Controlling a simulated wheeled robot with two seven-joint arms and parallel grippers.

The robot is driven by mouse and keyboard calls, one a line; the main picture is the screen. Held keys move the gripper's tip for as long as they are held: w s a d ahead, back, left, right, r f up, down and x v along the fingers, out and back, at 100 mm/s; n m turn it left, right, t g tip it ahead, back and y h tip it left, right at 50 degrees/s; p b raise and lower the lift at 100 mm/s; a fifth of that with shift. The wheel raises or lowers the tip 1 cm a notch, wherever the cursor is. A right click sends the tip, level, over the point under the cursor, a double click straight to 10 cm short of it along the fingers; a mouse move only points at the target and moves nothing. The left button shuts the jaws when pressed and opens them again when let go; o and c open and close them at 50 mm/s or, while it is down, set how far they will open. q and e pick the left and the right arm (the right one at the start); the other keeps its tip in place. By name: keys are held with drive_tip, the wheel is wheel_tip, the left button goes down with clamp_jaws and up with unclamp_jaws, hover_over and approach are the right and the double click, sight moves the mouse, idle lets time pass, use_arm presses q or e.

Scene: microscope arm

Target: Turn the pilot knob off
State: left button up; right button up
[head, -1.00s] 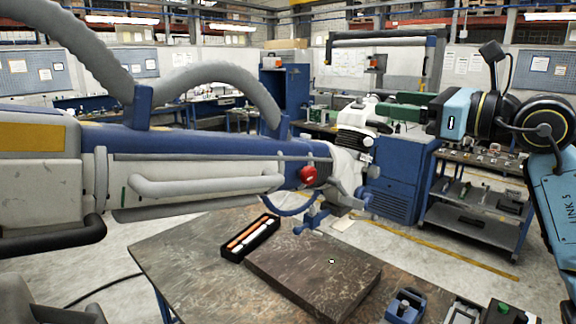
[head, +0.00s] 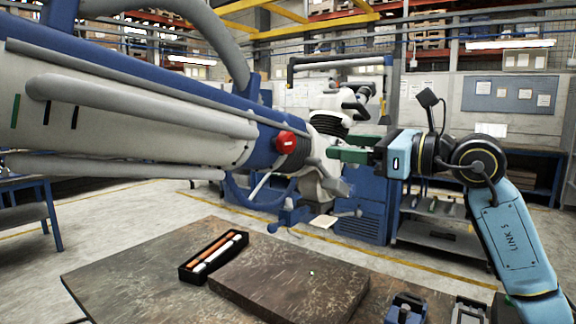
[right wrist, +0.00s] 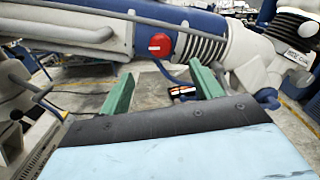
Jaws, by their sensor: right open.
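The pilot knob (head: 286,142) is a round red knob on the side of the blue and grey microscope arm (head: 140,113), which comes in from the left in the head view. The knob also shows in the right wrist view (right wrist: 159,44), beyond my fingers, with a small white mark on its face. My right gripper (head: 337,151) has green fingers and is to the right of the knob in the head view. My left gripper is not in view.
Below the arm is a worktable (head: 130,265) with a brown slab (head: 290,288) and a black tray (head: 187,274) of pens. A small blue device (head: 405,308) sits at the right. A blue cabinet (head: 362,222) and a shelf cart (head: 440,240) stand behind.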

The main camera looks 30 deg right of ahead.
sight(292, 143)
drive_tip(key=p+x, duration=0.4)
drive_tip(key=x, duration=0.8)
drive_tip(key=shift+w+a, duration=0.15)
drive_tip(key=shift+w, duration=0.2)
drive_tip(key=shift+w+a+f, duration=0.15)
drive_tip(key=shift+w, duration=0.2)
drive_tip(key=c, duration=1)
